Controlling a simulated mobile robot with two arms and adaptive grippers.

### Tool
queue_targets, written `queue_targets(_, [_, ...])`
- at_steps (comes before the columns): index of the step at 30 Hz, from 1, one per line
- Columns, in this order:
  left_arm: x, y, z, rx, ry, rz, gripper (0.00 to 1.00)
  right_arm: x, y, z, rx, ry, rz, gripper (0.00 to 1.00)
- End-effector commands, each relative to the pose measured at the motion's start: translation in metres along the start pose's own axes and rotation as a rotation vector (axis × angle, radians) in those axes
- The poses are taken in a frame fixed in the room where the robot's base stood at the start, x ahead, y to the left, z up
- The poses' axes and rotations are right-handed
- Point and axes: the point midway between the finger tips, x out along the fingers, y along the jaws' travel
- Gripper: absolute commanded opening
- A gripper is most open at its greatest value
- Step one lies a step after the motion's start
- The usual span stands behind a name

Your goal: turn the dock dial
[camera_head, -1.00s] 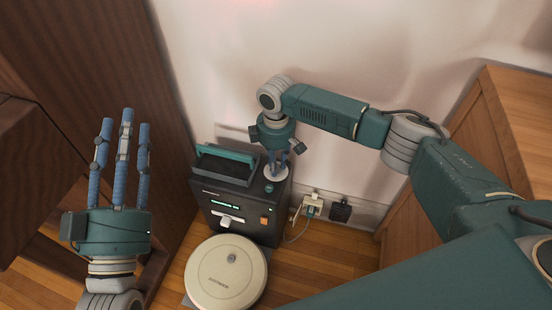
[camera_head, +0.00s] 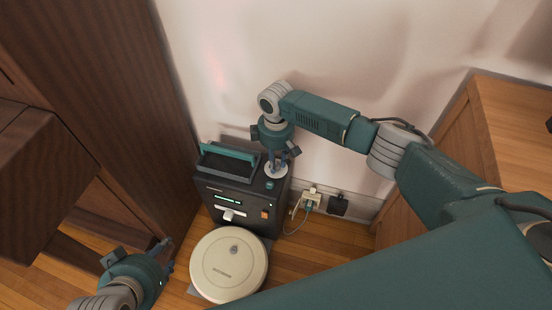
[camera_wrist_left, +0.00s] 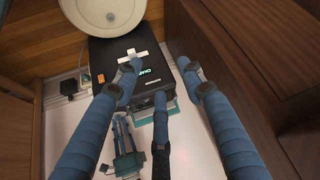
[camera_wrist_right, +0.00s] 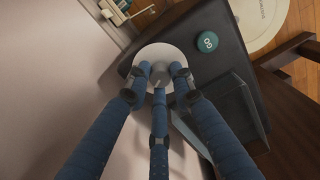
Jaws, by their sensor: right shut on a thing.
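The dock (camera_head: 240,196) is a dark box against the wall, with a green display on its front. On its top is the dial, a pale round plate (camera_head: 270,174) with a grey knob (camera_wrist_right: 159,72) at its centre. My right gripper (camera_head: 276,160) points down at the dial. In the right wrist view its fingers (camera_wrist_right: 159,80) are shut around the knob, partly covering it. My left gripper (camera_head: 170,254) is low, left of the robot vacuum and apart from the dock. In the left wrist view its fingers (camera_wrist_left: 158,80) are spread and empty, with the dock beyond them.
A cream robot vacuum (camera_head: 228,268) lies before the dock. A white lever (camera_head: 231,215) and orange switch (camera_head: 264,215) are on the dock's front; a teal handle (camera_head: 229,151) and round teal button (camera_wrist_right: 207,42) are on top. Plugged wall sockets (camera_head: 312,200) are to the right.

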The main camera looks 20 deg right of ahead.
Motion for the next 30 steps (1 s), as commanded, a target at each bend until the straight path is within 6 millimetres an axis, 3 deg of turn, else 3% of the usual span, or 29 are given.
queue_targets(10, [-0.029, -0.008, 0.08, -0.011, -0.32, -0.016, 0.4, 0.001, -0.002, 0.004, 0.057, -0.013, -0.005, 0.0])
queue_targets(27, [-0.046, -0.009, 0.068, -0.01, -0.318, -0.016, 0.4, 0.001, -0.002, 0.005, 0.18, -0.014, -0.005, 0.0])
queue_targets(30, [-0.029, -0.008, 0.075, -0.01, -0.333, -0.014, 0.4, 0.001, -0.002, 0.005, 0.214, -0.014, -0.005, 0.0])
